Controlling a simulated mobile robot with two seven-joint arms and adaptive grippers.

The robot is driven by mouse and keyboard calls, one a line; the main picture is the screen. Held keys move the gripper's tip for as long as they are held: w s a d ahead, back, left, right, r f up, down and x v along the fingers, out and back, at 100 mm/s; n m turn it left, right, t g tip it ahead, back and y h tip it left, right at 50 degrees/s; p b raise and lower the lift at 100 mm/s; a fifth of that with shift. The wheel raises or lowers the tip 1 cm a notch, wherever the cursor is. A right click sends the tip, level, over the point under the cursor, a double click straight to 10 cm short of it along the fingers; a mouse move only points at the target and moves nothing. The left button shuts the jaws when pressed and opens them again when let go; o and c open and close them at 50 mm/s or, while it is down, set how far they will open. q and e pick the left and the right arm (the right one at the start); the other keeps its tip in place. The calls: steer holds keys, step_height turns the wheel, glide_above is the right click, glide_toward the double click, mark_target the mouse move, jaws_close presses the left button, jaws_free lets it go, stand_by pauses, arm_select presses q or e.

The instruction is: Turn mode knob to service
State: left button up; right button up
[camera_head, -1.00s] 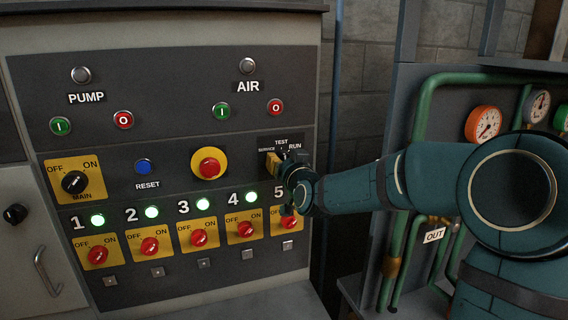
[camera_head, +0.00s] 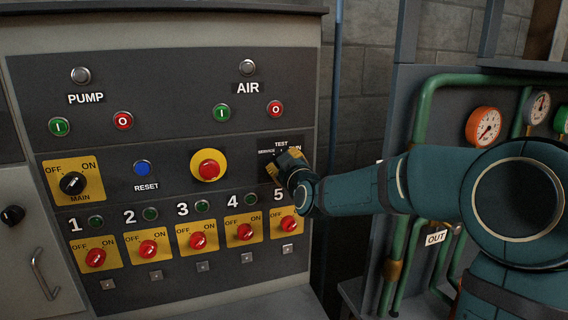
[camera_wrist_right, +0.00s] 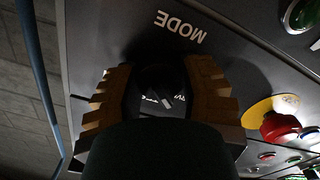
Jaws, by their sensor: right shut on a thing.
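The mode knob (camera_wrist_right: 158,82) is a dark round shape between the fingers in the right wrist view, with the word MODE beside it. Its pointer direction is hard to make out. In the head view its plate (camera_head: 266,145) reads SERVICE and TEST, with RUN partly covered. My right gripper (camera_head: 283,165) is at the plate and hides the knob there. Its two tan stepped fingers also show in the right wrist view (camera_wrist_right: 160,90), closed on the knob from both sides. My left gripper is in neither view.
A yellow-ringed red emergency button (camera_head: 208,166) is just left of my right gripper. Red switch 5 (camera_head: 288,224) is just below it. Number lamps such as lamp 4 (camera_head: 251,199) are dark. Green pipes (camera_head: 423,110) and gauges (camera_head: 484,126) stand to the right.

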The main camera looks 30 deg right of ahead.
steer(key=shift+f+n, duration=0.1)
steer(key=shift+n, duration=0.2)
steer(key=o, duration=1.2)
steer(key=shift+o, duration=0.2)
steer(key=shift+s, duration=0.1)
steer(key=v, duration=1.1)
steer(key=shift+s, duration=0.4)
steer(key=shift+a, duration=0.2)
